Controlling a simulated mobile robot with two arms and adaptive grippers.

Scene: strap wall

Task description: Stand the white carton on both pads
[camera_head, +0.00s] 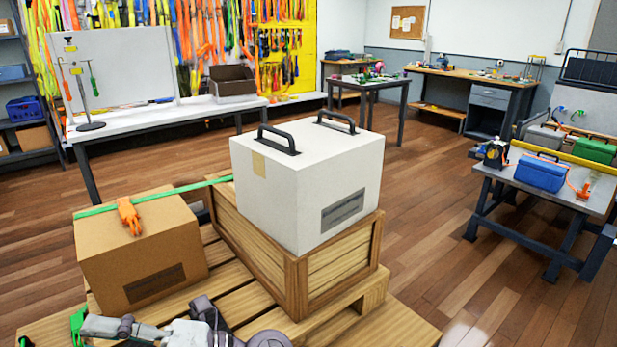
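The white carton (305,185) sits upright on a slatted wooden crate (345,265), covering most of its top. It has two black handles on top, a tan tape patch on one side and a grey label on the front. I cannot make out any pads; whether some lie under the carton is hidden. Grey links and dark joints of my own arm show at the bottom edge, below the crate. No gripper fingers can be made out in this view.
The crate and a brown carton (140,250) stand on a wooden pallet (235,285). A green strap (160,194) with an orange buckle (128,215) crosses the brown carton toward the crate. A white-topped table (190,115) stands behind; a bench with a blue box (541,174) is at right. Floor between is clear.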

